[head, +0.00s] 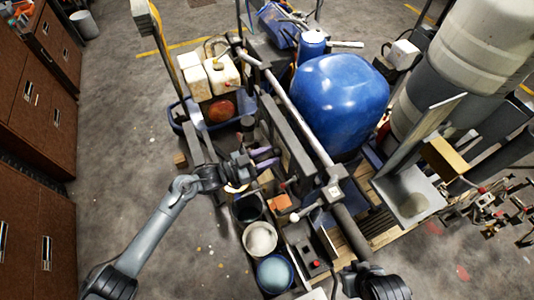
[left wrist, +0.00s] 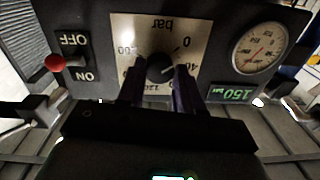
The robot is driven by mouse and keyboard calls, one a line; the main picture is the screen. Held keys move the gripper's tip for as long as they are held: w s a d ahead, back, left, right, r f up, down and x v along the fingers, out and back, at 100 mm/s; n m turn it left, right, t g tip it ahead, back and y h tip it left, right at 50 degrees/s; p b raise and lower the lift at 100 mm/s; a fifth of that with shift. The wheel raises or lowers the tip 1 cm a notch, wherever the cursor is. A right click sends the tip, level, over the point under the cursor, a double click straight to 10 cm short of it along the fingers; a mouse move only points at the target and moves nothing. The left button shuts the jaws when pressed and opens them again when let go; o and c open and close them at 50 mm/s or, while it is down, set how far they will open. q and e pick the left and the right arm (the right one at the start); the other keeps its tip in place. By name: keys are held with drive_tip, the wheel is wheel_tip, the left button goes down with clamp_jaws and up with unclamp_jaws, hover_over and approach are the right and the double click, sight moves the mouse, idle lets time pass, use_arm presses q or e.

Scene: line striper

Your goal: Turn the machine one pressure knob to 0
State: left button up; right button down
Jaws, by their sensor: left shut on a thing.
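The pressure knob (left wrist: 160,68) is a dark round knob on a pale dial plate (left wrist: 125,28) marked "bar" in the left wrist view. The plate shows 0 at the upper right and 200 at the left. My left gripper (left wrist: 160,78) has its purple fingers on both sides of the knob, shut on it, partly covering the lower scale. A lit green display (left wrist: 230,94) appears to read 150. A round gauge (left wrist: 260,47) sits right of the plate. In the head view my left gripper (head: 264,158) reaches the machine's dark panel. My right gripper is not in view.
A red-tipped OFF/ON switch (left wrist: 57,62) is left of the dial. In the head view, a large blue tank (head: 340,95) stands behind the panel, and a white bucket (head: 259,239) and blue bucket (head: 274,274) stand in front. Open floor lies left of the machine.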

use_arm(q)
drive_tip(key=shift+n, duration=0.6)
drive_tip(key=o, duration=1.1)
drive_tip(key=shift+c, duration=0.2)
drive_tip(key=shift+a, duration=0.15)
drive_tip(key=v, duration=1)
drive_tip(key=shift+s+a, duration=0.15)
drive_tip(key=shift+a, duration=0.1)
